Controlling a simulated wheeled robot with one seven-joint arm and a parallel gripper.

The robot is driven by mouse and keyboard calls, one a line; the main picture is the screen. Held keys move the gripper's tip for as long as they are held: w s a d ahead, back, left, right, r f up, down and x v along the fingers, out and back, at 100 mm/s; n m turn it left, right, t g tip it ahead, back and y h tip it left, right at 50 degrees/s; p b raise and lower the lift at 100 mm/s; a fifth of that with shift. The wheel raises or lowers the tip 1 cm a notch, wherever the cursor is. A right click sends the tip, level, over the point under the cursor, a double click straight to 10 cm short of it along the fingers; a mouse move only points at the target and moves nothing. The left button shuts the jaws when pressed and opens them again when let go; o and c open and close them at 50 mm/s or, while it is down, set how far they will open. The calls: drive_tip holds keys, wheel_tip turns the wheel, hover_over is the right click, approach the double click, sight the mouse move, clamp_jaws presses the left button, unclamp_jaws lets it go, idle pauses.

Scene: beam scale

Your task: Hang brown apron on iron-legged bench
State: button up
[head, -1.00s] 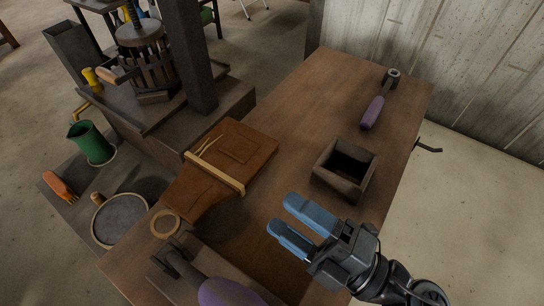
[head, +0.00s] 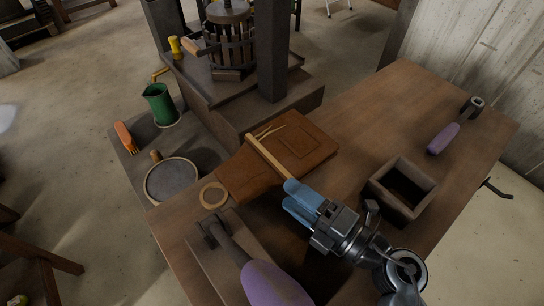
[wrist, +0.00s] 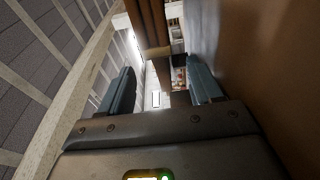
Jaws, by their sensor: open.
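The brown apron (head: 308,145) lies flat on the wooden bench top (head: 390,105) in the head view, with a light tan band (head: 268,155) across it and a tan ring (head: 213,195) by its narrow end. My gripper (head: 287,197) is open and empty, its blue fingertips close to the near end of the band. I cannot tell whether they touch the apron. In the wrist view the two fingers (wrist: 163,88) stand apart with nothing between them, and the apron is not clearly visible.
A larger purple-handled tool (head: 268,280) is in front. A slatted press (head: 230,45), green jug (head: 160,104) and round pan (head: 172,182) are at left.

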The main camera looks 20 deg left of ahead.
sight(271, 181)
drive_tip(key=x, duration=0.6)
drive_tip(key=shift+a, duration=0.35)
clamp_jaws()
idle(0.3)
